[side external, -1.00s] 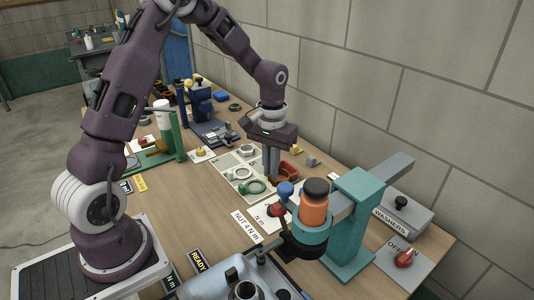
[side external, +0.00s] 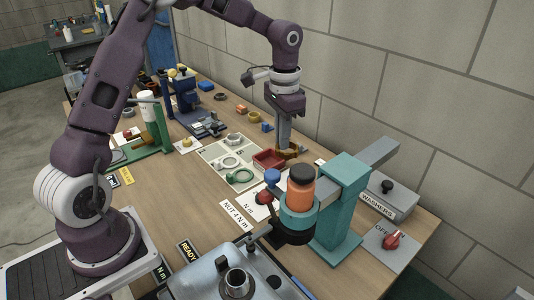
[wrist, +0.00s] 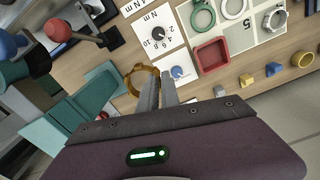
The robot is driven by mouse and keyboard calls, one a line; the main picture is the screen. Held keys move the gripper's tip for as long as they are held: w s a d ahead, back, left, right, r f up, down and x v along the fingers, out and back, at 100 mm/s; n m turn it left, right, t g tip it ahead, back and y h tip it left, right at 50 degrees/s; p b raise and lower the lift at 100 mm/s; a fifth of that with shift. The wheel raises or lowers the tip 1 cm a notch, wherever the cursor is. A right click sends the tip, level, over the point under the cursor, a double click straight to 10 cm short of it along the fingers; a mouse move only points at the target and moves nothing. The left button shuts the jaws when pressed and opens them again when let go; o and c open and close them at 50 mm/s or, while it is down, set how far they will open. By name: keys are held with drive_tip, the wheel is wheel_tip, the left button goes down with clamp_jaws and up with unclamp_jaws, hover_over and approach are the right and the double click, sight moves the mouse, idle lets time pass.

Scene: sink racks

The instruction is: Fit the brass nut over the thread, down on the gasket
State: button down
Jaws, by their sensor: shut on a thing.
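The brass nut (wrist: 130,84) is a ring with lugs at my fingertips in the wrist view. My gripper (wrist: 158,80) is shut on its right side, and the rest of the ring sticks out to the left. In the side view my gripper (side external: 285,148) points down just right of the red tray, with the brass nut (side external: 291,154) low at its tips. I cannot tell whether the nut touches the table. A grey metal pipe end (side external: 238,282), which looks like the thread, stands upright on the sink at the bottom. The gasket cannot be made out there.
A teal stand (side external: 345,205) with an orange bottle (side external: 301,187) rises between my gripper and the sink. The red tray (side external: 268,158) and a white sheet with several rings (side external: 222,150) lie to the left. A washers box (side external: 388,198) stands at right.

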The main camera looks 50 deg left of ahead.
drive_tip(key=d+r+m, duration=0.1)
drive_tip(key=d+r, duration=0.2)
drive_tip(key=d, duration=0.2)
drive_tip(key=w+d+r+m, duration=0.1)
drive_tip(key=d+r, duration=0.2)
drive_tip(key=d, duration=0.3)
drive_tip(key=w+d+r+m, duration=0.1)
drive_tip(key=d+r, duration=0.3)
drive_tip(key=d, duration=0.1)
drive_tip(key=shift+w+d, duration=0.2)
drive_tip(key=shift+w, duration=0.05)
drive_tip(key=s+d, duration=0.2)
drive_tip(key=d, duration=0.1)
drive_tip(key=shift+s+r, duration=0.2)
drive_tip(key=s+d+f+m, duration=0.1)
drive_tip(key=s+d+f, duration=0.15)
drive_tip(key=s, duration=0.45)
drive_tip(key=s+d+f+m, duration=0.1)
drive_tip(key=s+d+m, duration=0.15)
drive_tip(key=s, duration=0.55)
drive_tip(key=shift+s+a+f+m, duration=0.5)
drive_tip(key=shift+s+a+f, duration=0.55)
drive_tip(key=shift+s+f, duration=0.5)
drive_tip(key=shift+s+a+f+m, duration=0.45)
drive_tip(key=shift+s+a+f, duration=0.75)
drive_tip(key=shift+s, duration=0.6)
drive_tip(key=shift+s+a+f+m, duration=0.5)
drive_tip(key=shift+s+a+f, duration=0.45)
drive_tip(key=shift+s+f, duration=0.65)
